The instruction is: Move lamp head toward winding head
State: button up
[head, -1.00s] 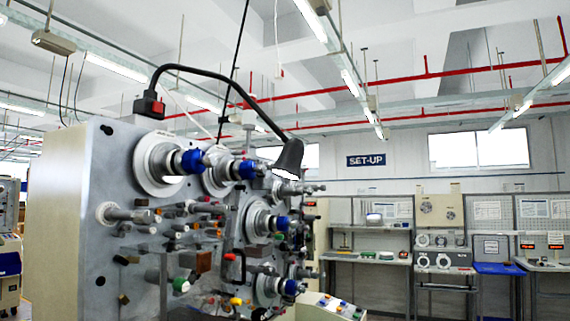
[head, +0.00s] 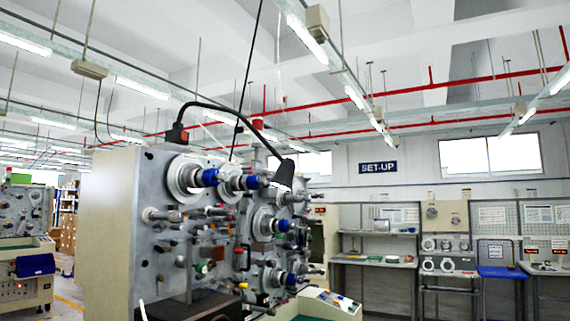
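The black lamp head (head: 284,174) hangs at the right end of a curved black gooseneck (head: 232,112), in front of the far wall in the head view. The gooseneck rises from a red and black mount (head: 177,134) on top of the grey winding machine (head: 122,225). The lamp head points down, near the upper right spindles. The upper winding head (head: 184,176) has a pale round flange and a blue collar (head: 209,177), to the left of and about level with the lamp head. My gripper cannot be made out in the view.
Another machine (head: 22,215) stands at the far left, across an aisle. A sloped control box (head: 325,304) sits at the lower right of the winding machine. Benches with equipment (head: 372,262) line the back wall under a SET-UP sign (head: 378,168). A dark shape crosses the bottom edge.

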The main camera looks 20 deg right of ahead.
aim_at(283, 177)
jog(key=u, duration=0.45)
jog(key=k, duration=0.2)
jog(key=z, duration=1.9)
jog(key=i, duration=2.45)
jog(key=u, duration=1.4)
jog(key=i, duration=0.55)
jog(key=u, duration=0.5)
